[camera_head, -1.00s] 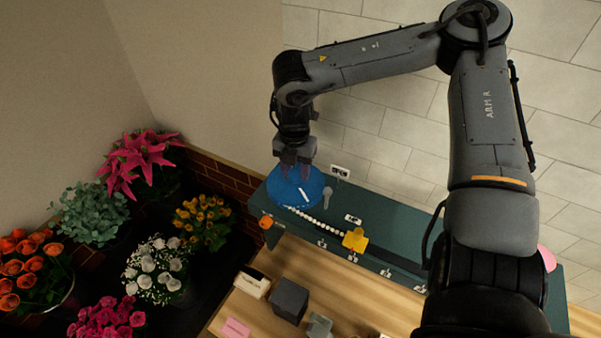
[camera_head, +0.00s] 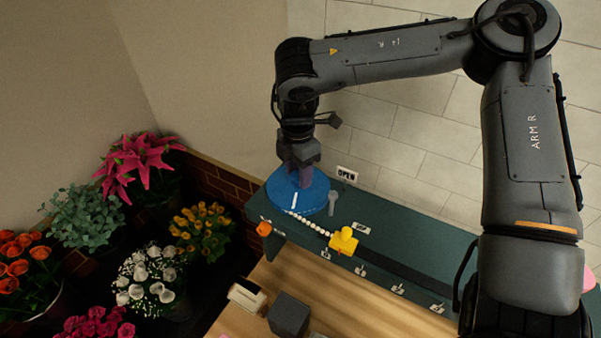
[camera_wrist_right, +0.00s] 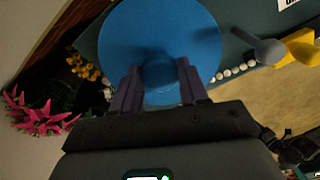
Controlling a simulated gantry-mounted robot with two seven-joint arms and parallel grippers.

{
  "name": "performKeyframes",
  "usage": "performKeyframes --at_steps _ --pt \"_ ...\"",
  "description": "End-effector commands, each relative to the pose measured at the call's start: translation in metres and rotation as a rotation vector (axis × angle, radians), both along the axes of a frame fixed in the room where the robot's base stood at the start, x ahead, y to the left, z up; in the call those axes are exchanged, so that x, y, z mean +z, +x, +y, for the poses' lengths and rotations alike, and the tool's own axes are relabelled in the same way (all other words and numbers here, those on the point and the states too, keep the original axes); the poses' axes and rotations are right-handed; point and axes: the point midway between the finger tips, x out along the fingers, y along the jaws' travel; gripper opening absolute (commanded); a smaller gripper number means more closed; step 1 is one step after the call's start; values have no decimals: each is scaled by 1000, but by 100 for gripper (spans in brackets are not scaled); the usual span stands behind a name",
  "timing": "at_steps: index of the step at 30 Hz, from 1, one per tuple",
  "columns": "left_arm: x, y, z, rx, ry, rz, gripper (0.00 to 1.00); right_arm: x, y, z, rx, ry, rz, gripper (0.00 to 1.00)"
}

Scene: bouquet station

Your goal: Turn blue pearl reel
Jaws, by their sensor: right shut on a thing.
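The blue reel (camera_head: 282,197) is a flat disc at the left end of the dark green bench, with a white line on its top. A string of white pearls (camera_head: 308,224) runs from its edge to a yellow slider (camera_head: 343,242) with a rounded top. My right gripper (camera_head: 304,183) is down over the reel. In the right wrist view my right gripper (camera_wrist_right: 158,80) has its fingers on either side of the blue knob (camera_wrist_right: 158,70) on the reel (camera_wrist_right: 160,28), shut on it. My left gripper is not in view.
A grey key-shaped piece (camera_head: 332,200) stands beside the reel, near an OPEN sign (camera_head: 346,174). An orange knob (camera_head: 264,229) is on the bench's front edge. Potted flowers (camera_head: 150,275) fill the left. A dark box (camera_head: 288,314) sits on the wooden counter.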

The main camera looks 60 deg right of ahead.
Motion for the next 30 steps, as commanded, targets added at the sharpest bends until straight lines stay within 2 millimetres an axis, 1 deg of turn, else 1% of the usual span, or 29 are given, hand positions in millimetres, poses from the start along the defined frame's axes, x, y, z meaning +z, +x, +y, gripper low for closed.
performKeyframes --at_steps 11,12,16,25,28,30 --pt "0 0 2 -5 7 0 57 1 0 0 -4 -1 1 0" --pt "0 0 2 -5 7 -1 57 1 0 0 -3 -1 1 48" --pt "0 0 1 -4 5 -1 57 1 0 0 -3 -1 1 68" --pt "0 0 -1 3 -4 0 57 1 0 0 -3 -1 0 69" --pt "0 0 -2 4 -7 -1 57 5 0 0 -2 -1 -1 69" --pt "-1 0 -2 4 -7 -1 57 11 1 0 -2 -3 -3 69"
